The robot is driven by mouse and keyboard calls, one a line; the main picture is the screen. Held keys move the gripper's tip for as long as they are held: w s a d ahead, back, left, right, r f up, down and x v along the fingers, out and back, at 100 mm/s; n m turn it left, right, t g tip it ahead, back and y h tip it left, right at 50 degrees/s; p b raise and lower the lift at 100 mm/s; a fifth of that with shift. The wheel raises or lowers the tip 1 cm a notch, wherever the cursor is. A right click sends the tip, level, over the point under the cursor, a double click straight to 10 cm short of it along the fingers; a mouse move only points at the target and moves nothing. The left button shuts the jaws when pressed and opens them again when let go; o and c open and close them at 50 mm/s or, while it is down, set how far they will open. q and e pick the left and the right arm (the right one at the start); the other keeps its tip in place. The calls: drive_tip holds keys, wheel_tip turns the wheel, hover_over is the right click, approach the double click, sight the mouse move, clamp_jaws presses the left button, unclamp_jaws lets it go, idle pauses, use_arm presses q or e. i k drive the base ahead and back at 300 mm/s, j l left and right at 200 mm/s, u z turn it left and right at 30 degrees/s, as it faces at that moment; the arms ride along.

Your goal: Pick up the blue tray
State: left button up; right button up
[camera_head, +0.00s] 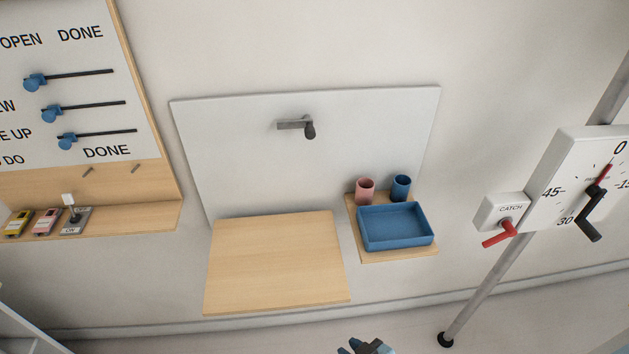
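The blue tray (395,240) is a shallow rectangular open box. It rests level on a small wooden shelf (372,255) fixed to the right of the wide wooden board. It looks empty. A pink cup (365,190) and a blue cup (401,188) stand just behind it on the same shelf.
A wide wooden board (277,262) juts out left of the tray. A white panel (240,150) with a crank (296,125) stands behind. A grey pole with a dial box (575,190) and a red-handled catch box (500,212) stands right.

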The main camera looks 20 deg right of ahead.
sight(396, 225)
drive_tip(key=z, duration=1.3)
